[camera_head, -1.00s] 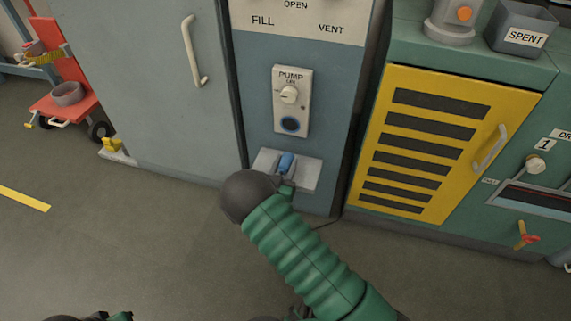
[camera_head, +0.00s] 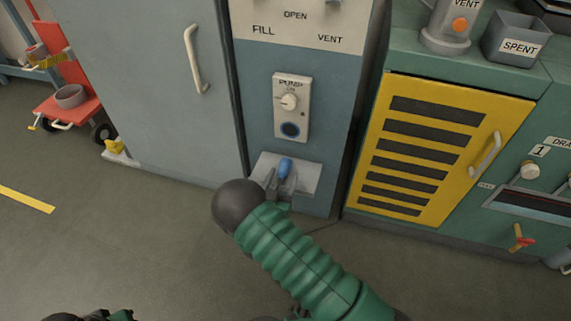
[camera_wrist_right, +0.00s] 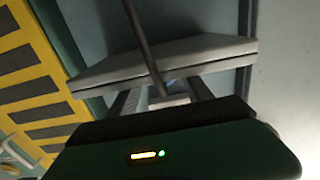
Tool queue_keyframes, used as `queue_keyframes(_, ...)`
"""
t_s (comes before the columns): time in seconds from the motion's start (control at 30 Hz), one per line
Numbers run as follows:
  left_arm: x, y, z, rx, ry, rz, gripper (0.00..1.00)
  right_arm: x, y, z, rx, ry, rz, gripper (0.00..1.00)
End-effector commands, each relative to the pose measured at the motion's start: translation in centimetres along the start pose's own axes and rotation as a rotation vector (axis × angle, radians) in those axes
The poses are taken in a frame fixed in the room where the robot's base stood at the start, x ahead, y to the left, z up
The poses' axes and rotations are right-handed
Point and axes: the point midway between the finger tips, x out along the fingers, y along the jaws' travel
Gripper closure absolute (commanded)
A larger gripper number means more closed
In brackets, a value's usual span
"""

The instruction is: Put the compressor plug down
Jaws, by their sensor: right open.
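The blue compressor plug (camera_head: 285,168) is on a light grey shelf (camera_head: 304,177) that juts from the blue-grey panel below the pump control. My right gripper (camera_head: 280,185) is open at the shelf, its fingers just below the plug in the picture. My forearm and dark wrist partly hide the near side. In the right wrist view the open fingers (camera_wrist_right: 160,95) reach the shelf edge (camera_wrist_right: 165,66), and a dark cable (camera_wrist_right: 144,45) runs down between them. My left gripper cannot be made out; only a bit of my left arm shows at bottom left.
The pump control (camera_head: 291,108) is on the panel above the shelf. A grey door (camera_head: 150,90) stands left, a yellow louvred door (camera_head: 440,145) right. A red cart (camera_head: 65,100) is far left. The floor (camera_head: 130,230) at left is clear.

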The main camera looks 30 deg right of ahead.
Motion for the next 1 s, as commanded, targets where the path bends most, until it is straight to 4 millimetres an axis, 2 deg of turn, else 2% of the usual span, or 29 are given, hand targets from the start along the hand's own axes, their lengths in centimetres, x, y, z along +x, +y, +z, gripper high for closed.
queue_keyframes(0.03,-1.8,0.0,-0.4,0.0,0.001,0.0,0.64,-1.5,-0.1,-0.9,-0.003,-0.002,-0.004,0.41)
queue_keyframes(0.2,-3.6,0.0,-0.9,0.0,0.0,0.0,0.64,-5.6,0.0,-0.8,-0.002,0.004,-0.003,0.41)
queue_keyframes(0.33,-4.2,0.0,-1.0,0.0,0.0,0.0,0.64,-7.2,-0.1,-0.5,0.002,0.006,-0.001,0.41)
queue_keyframes(0.43,-4.2,0.0,-1.0,0.0,0.0,0.0,0.64,-7.3,-0.7,-0.5,0.02,-0.035,-0.015,0.41)
queue_keyframes(0.53,-4.1,0.0,-1.0,0.0,0.0,0.0,0.64,-6.5,-3.1,-0.7,0.064,-0.201,-0.083,0.41)
queue_keyframes(0.6,-4.1,0.0,-1.0,0.0,0.0,0.0,0.64,-6.6,-5.4,-1.2,0.089,-0.373,-0.175,0.41)
queue_keyframes(0.67,-4.1,0.0,-1.0,0.0,0.0,0.0,0.64,-7.8,-7.1,-2.2,0.086,-0.538,-0.279,0.41)
queue_keyframes(0.73,-4.1,0.0,-1.0,0.0,0.0,0.0,0.64,-10.5,-7.8,-3.9,0.037,-0.726,-0.416,0.41)
queue_keyframes(0.8,-4.1,0.0,-1.0,0.0,0.0,0.0,0.64,-14.1,-6.6,-5.8,-0.06,-0.889,-0.545,0.41)
queue_keyframes(0.87,-4.1,0.0,-1.0,0.0,0.0,0.0,0.64,-17.2,-4.1,-7.1,-0.173,-1.003,-0.631,0.41)
queue_keyframes(0.9,-4.1,0.0,-1.0,0.0,0.0,0.0,0.64,-19.0,-2.0,-7.9,-0.255,-1.064,-0.672,0.41)
queue_keyframes(1.0,-4.1,0.0,-1.0,0.0,0.0,0.0,0.64,-22.2,3.3,-9.0,-0.437,-1.17,-0.722,0.41)
